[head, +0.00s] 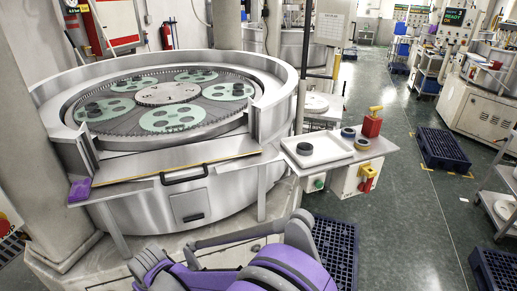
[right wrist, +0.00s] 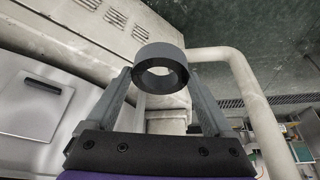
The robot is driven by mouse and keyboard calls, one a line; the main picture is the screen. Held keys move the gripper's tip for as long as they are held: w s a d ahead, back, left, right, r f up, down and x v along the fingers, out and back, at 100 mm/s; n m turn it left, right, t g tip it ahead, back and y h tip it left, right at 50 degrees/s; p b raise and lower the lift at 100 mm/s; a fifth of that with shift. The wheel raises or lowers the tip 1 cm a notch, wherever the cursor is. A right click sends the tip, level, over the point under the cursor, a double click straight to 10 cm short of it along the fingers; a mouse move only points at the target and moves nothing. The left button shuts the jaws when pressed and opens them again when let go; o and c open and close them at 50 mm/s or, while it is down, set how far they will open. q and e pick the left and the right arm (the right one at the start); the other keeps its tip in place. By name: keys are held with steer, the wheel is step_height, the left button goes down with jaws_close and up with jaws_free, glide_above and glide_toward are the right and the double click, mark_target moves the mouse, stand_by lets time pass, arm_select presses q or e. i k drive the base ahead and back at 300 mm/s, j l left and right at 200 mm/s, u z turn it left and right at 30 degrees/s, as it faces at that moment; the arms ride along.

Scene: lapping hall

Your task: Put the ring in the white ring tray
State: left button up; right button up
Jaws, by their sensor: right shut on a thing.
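A dark grey ring (right wrist: 160,54) sits at the fingertips of my right gripper (right wrist: 160,98) in the right wrist view, one finger on each side. The gripper is shut on it, and its hole shows. The white ring tray (head: 322,160) lies on the side shelf right of the big round machine in the head view. A dark ring (head: 304,144) lies in the left part of the tray. I cannot make out the held ring in the head view.
Two smaller round pieces (head: 362,143) lie at the tray's right side, near a red and yellow fixture (head: 372,124). The lapping machine (head: 165,165) fills the left. Dark blue pallets (head: 443,149) lie on the floor.

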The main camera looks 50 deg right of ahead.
mark_target(325, 146)
steer(key=k+l, duration=0.2)
steer(key=l, duration=0.2)
steer(key=k+l, duration=0.2)
steer(key=l, duration=0.2)
steer(key=k+l, duration=0.25)
steer(key=l, duration=0.15)
steer(key=k+l, duration=0.2)
steer(key=l, duration=0.2)
steer(key=k+l, duration=0.2)
steer(key=l, duration=0.2)
steer(key=k+l, duration=0.2)
steer(key=l, duration=0.2)
